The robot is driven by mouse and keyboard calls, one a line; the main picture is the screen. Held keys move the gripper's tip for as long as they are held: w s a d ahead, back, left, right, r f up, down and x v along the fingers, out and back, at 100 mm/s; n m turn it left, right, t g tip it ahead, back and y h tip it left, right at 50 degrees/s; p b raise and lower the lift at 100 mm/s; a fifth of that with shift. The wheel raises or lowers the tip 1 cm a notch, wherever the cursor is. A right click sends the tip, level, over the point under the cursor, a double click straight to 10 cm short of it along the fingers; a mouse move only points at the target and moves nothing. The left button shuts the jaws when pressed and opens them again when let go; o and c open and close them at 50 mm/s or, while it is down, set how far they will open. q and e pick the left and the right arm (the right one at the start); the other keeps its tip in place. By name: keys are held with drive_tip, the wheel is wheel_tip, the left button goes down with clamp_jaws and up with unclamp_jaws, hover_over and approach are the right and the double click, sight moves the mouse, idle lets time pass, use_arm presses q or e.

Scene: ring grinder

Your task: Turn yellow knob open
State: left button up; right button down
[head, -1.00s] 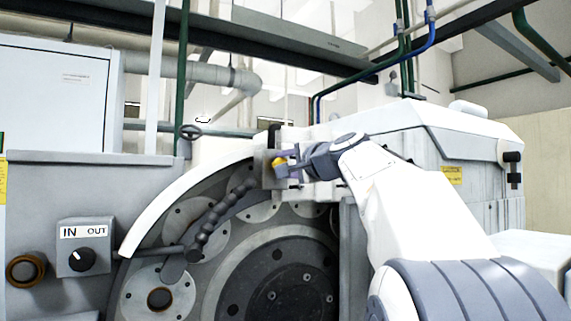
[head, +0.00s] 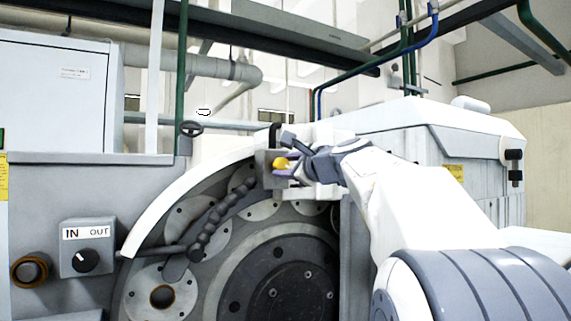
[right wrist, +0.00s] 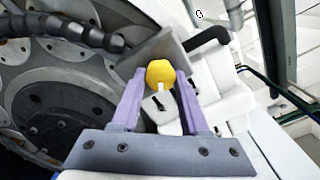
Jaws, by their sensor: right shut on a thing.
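The yellow knob (head: 281,163) sits on a grey block (head: 265,172) at the top of the grinder's round housing. My right gripper (head: 285,164) reaches it from the right. In the right wrist view the knob (right wrist: 160,73) lies between the tips of the two purple fingers (right wrist: 160,82), which are shut on it. My left gripper is in no view.
A segmented black hose (head: 215,220) curves up the grinder face (head: 285,270) left of the knob. A box marked IN and OUT with a black dial (head: 86,260) is at the lower left. A white machine cover (head: 410,130) stands behind my right arm.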

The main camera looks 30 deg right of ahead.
drive_tip(key=shift+f+m, duration=0.15)
drive_tip(key=shift+m, duration=0.25)
drive_tip(key=shift+c, duration=2.1)
unclamp_jaws()
drive_tip(key=shift+s, duration=0.1)
drive_tip(key=s+b, duration=0.4)
drive_tip(key=s, duration=0.6)
drive_tip(key=shift+s+a, duration=0.15)
drive_tip(key=shift+a, duration=0.15)
